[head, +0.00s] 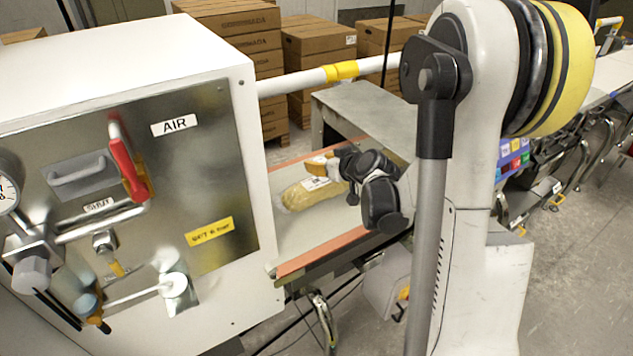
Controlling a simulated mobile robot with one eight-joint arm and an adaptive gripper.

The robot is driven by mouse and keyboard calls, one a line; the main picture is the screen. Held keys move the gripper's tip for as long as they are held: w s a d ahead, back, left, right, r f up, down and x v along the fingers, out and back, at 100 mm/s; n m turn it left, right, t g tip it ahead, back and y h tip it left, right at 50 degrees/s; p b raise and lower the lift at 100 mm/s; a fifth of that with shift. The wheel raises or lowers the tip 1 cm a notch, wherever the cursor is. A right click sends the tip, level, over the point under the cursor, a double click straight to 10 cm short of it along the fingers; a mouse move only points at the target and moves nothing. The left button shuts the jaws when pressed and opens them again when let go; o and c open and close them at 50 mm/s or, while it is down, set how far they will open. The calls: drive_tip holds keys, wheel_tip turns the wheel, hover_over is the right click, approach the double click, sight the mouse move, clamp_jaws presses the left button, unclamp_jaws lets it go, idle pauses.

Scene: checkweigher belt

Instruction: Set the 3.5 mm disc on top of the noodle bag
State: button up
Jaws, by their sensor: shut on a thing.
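The noodle bag (308,195) is a yellowish clear pack with a white label, lying on the grey belt in the head view. My gripper (326,165) reaches in from the right, low over the bag's far right part. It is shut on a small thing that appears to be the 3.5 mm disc. The disc's outline is too small and too covered to make out. An orange-yellow part shows at the gripper's tip. I cannot tell whether the gripper or what it holds touches the bag.
The belt (292,247) has orange edges and is bare in front of the bag. A white cabinet (262,299) with a metal panel, a red handle (128,165) and a gauge stands close on the left. A white pipe (292,84) crosses behind. Boxes are stacked at the back.

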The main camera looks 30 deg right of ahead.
sight(317, 182)
drive_tip(key=shift+w+a+f, duration=0.1)
drive_tip(key=shift+a+f, duration=0.35)
drive_tip(key=shift+a, duration=0.05)
wheel_tip(317, 182, down, 4)
drive_tip(key=shift+r+b, duration=0.1)
drive_tip(key=shift+b, duration=1.05)
drive_tip(key=shift+r, duration=0.1)
drive_tip(key=o, duration=1.1)
